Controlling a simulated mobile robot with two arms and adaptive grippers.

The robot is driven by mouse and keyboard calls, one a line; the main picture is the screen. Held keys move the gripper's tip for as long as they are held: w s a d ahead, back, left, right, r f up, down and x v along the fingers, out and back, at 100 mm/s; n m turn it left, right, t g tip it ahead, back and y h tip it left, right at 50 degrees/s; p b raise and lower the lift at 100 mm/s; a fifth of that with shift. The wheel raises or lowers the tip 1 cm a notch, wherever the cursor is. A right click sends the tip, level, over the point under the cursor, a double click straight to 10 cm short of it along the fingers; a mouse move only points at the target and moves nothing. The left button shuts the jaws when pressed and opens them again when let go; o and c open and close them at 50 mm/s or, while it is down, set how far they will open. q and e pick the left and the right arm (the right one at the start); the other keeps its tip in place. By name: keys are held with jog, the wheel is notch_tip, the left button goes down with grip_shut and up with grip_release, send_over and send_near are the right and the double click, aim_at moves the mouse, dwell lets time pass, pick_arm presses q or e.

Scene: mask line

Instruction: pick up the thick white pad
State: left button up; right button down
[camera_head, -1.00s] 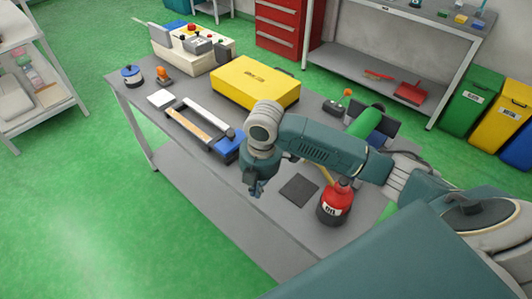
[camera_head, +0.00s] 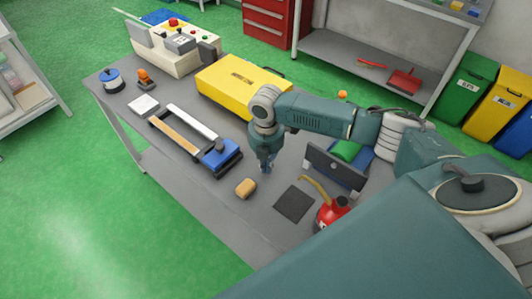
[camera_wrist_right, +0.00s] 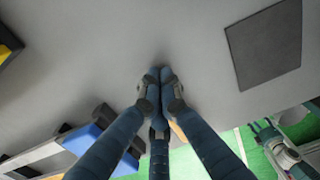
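The white pad (camera_head: 143,105) lies flat near the far left end of the grey table (camera_head: 210,205), in front of the orange-knobbed piece. My right gripper (camera_head: 266,168) points down over the middle of the table, well to the right of the pad, with the long-framed tool between them. In the right wrist view its fingertips (camera_wrist_right: 160,74) are together with nothing seen between them. The pad cannot be made out in the wrist view.
A tan block (camera_head: 245,188) lies just in front of my right gripper. A blue-ended frame tool (camera_head: 219,155), yellow case (camera_head: 240,85), dark square mat (camera_head: 294,204) and red oil can (camera_head: 333,212) surround it. An orange-knobbed piece (camera_head: 145,78) stands behind the pad.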

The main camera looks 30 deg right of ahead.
aim_at(245, 188)
jog(key=a, duration=0.1)
jog(key=a+p, duration=0.1)
jog(key=s+a, duration=0.1)
jog(key=shift+s+a+r, duration=0.1)
jog(key=shift+a+r, duration=0.15)
jog(key=shift+s+a, duration=0.1)
jog(key=shift+a, duration=0.05)
jog(key=shift+f, duration=0.1)
jog(key=shift+s+a+p, duration=0.1)
jog(key=shift+a+p, duration=0.25)
jog(key=shift+p, duration=0.1)
jog(key=a+p, duration=0.1)
jog(key=a, duration=0.1)
jog(key=s+a+p, duration=0.1)
jog(key=a, duration=0.1)
jog(key=shift+s+a+r+p, duration=0.15)
jog(key=shift+s+r+p, duration=0.05)
jog(key=shift+p, duration=0.1)
jog(key=shift+s+a+f, duration=0.15)
jog(key=shift+a, duration=0.2)
pick_arm(q)
jog(key=w+r, duration=0.1)
jog(key=r, duration=0.2)
jog(key=w+r, duration=0.1)
jog(key=r, duration=0.1)
jog(key=shift+w+d+r, duration=0.1)
jog(key=shift+w+d, duration=0.2)
jog(key=shift+d, duration=0.1)
